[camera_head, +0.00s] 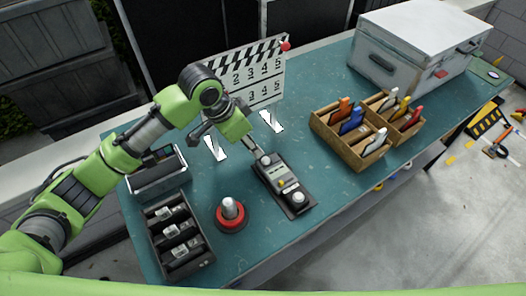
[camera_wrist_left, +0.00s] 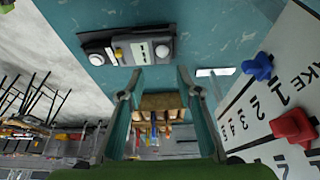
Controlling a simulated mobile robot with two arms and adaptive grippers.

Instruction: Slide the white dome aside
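A dark control box (camera_head: 278,178) lies on the teal table, in the middle of the head view. A small white dome (camera_head: 299,197) sits at its near end. In the left wrist view the dome (camera_wrist_left: 96,60) is at the left end of the box (camera_wrist_left: 130,46), and a second round pale knob (camera_wrist_left: 162,52) sits towards the other end. My left gripper (camera_head: 252,146) is beside the far end of the box, away from the near dome. In the left wrist view its fingers (camera_wrist_left: 155,84) are spread with nothing between them. My right gripper is not in view.
A clapperboard (camera_head: 250,78) stands behind the gripper. A red-based knob (camera_head: 230,220) and a black tray (camera_head: 178,236) are left of the box. A wooden organizer (camera_head: 342,148) and a metal case (camera_head: 420,45) are to the right. Table between box and organizer is clear.

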